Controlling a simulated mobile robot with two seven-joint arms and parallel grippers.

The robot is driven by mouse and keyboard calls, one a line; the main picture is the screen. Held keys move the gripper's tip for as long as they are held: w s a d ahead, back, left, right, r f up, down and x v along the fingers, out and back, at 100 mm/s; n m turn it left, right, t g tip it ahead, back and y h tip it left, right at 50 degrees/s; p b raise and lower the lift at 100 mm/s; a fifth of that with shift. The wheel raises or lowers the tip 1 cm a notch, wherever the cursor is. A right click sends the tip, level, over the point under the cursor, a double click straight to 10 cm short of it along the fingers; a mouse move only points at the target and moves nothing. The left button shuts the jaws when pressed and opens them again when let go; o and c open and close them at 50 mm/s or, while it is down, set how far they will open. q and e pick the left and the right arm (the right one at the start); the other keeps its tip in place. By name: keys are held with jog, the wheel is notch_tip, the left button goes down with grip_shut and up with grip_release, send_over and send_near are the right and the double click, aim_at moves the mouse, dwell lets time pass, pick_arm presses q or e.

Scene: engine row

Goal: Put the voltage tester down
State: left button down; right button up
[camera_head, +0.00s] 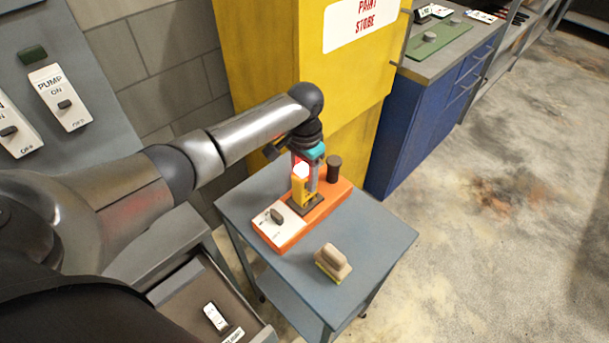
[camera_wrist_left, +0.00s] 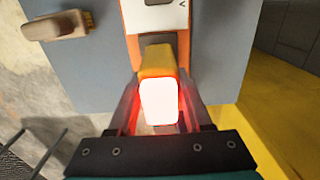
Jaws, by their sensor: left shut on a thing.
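The voltage tester (camera_head: 299,189) is yellow with a glowing red-white top. It stands roughly upright over the orange unit (camera_head: 285,232) on the grey trolley table (camera_head: 380,236). My left gripper (camera_head: 303,184) points down and is shut on the tester. In the left wrist view the tester (camera_wrist_left: 158,62) sits between the two fingers (camera_wrist_left: 158,105), its lit end facing the camera. I cannot tell whether its lower end touches the orange unit. My right gripper is not in view.
The orange unit bears a white switch plate (camera_head: 276,226) and a dark knob (camera_head: 334,168). A beige-handled block (camera_head: 332,263) lies on the table's front part. A yellow cabinet (camera_head: 270,50) stands behind. The table's right side is clear.

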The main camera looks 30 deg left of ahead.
pick_arm(q)
jog(key=shift+c, duration=1.6)
grip_release()
jog(key=shift+f, duration=0.1)
notch_tip(320, 180, up, 12)
jog(key=shift+r+p, duration=0.15)
jog(key=shift+p, duration=0.35)
jog(key=shift+d, duration=0.1)
